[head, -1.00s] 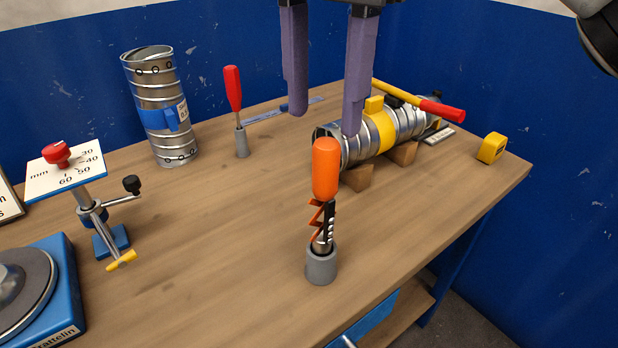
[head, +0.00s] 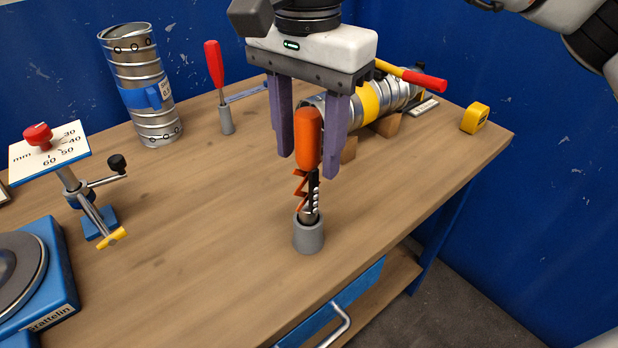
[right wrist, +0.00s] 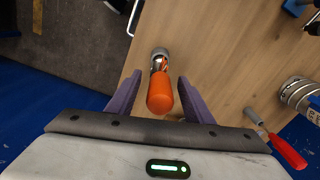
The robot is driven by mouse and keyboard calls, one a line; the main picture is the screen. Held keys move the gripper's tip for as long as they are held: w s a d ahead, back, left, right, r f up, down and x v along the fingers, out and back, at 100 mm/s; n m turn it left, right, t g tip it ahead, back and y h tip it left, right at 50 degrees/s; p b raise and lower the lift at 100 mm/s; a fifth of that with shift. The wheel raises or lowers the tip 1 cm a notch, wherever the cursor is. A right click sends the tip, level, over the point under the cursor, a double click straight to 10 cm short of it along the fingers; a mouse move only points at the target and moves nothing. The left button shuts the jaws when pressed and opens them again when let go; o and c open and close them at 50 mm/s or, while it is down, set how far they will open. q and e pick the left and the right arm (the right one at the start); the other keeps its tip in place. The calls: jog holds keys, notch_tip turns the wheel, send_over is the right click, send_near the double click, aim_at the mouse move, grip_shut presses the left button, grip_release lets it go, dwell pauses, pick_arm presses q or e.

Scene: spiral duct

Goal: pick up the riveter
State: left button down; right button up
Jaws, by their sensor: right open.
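The riveter (head: 308,140) has an orange handle and an orange and dark linkage below it. It stands upright in a grey cup (head: 309,236) near the front edge of the table. My right gripper (head: 308,166) is open and points down, with its purple fingers on either side of the orange handle in the head view. In the right wrist view, the riveter (right wrist: 159,95) lies between the open fingers, with gaps on both sides. I cannot tell whether a finger touches it. My left gripper is not in view.
A red-handled tool (head: 215,66) stands in a small grey holder behind. A ribbed duct (head: 370,101) lies on wooden blocks at the back right. An upright duct (head: 142,85), a gauge stand (head: 70,180) and a blue turntable base (head: 60,265) are at left. A yellow tape measure (head: 475,118) sits at right.

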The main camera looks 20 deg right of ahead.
grip_shut()
jog(key=shift+r, duration=0.1)
jog(key=shift+r, duration=0.1)
